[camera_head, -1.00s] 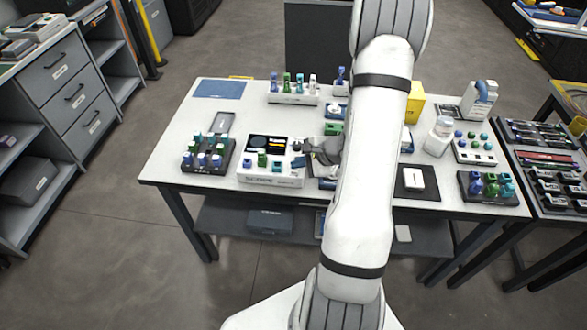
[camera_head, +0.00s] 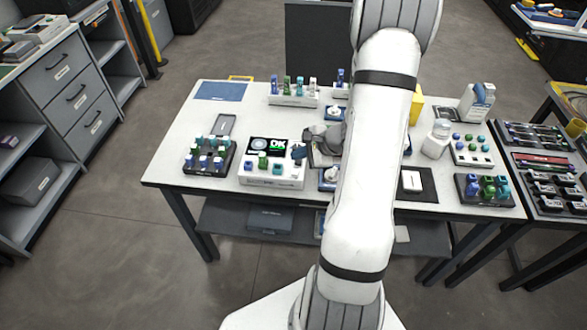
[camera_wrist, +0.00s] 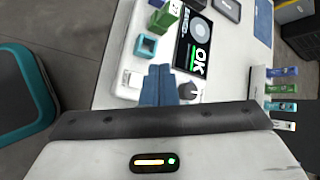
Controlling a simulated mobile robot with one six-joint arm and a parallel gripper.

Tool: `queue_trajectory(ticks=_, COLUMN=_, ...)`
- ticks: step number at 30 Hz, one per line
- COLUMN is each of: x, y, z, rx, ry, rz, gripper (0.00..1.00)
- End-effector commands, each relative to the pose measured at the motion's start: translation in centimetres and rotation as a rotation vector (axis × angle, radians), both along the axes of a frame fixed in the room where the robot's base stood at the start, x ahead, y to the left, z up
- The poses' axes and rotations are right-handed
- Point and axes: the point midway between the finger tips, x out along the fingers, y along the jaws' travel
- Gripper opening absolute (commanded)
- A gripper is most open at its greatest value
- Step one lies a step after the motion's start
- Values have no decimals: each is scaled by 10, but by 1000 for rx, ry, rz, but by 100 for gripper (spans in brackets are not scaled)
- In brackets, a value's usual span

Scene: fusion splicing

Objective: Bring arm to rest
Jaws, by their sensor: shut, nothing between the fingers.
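My white arm reaches across the table in the head view and hides part of its middle. My gripper (camera_head: 300,150) is at the right edge of the white splicing machine, and its blue fingers (camera_wrist: 158,85) are together with nothing between them. The splicing machine (camera_head: 271,181) stands at the table's left middle.
A dark tray of coloured pieces (camera_head: 208,170) is left of the machine. A white rack (camera_head: 293,99) stands behind. White bottles (camera_head: 437,139) and more trays are at the right. The table's front left corner (camera_head: 165,172) is bare.

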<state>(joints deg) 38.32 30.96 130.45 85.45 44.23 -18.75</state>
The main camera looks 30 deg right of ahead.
Motion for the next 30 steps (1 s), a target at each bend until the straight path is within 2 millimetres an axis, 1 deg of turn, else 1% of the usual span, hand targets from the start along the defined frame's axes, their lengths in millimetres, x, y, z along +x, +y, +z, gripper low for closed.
queue_trajectory(ticks=1, x=0, y=0, z=8, rx=-1, ry=0, rz=1, gripper=0)
queue_trajectory(ticks=6, x=0, y=0, z=19, rx=-1, ry=0, rz=1, gripper=0)
queue_trajectory(ticks=23, x=0, y=1, z=20, rx=-2, ry=0, rz=4, gripper=0)
queue_trajectory(ticks=26, x=0, y=11, z=30, rx=-20, ry=-10, rz=52, gripper=0)
queue_trajectory(ticks=29, x=-3, y=35, z=53, rx=-66, ry=-31, rz=172, gripper=0)
queue_trajectory(ticks=30, x=-7, y=47, z=65, rx=-93, ry=-41, rz=238, gripper=0)
